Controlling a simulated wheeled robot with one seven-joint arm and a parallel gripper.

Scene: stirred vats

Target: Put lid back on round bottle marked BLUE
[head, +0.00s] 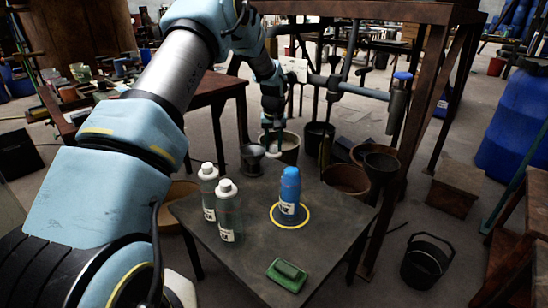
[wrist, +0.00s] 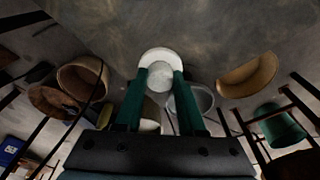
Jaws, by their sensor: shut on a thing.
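A blue round bottle (head: 290,190) stands upright inside a yellow ring on the dark table (head: 250,262). It has a pale label too small to read surely, and whether its top is open is unclear. My gripper (head: 273,143) is behind and a little left of the bottle in the head view, apart from it. In the wrist view, its green fingers (wrist: 158,76) are shut on a pale round thing, seemingly the lid (wrist: 158,57).
A green block-like thing (head: 287,274) lies near the table's front. Buckets and pots (head: 346,180) stand behind the table. A black bucket (head: 426,262) is on the floor at right.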

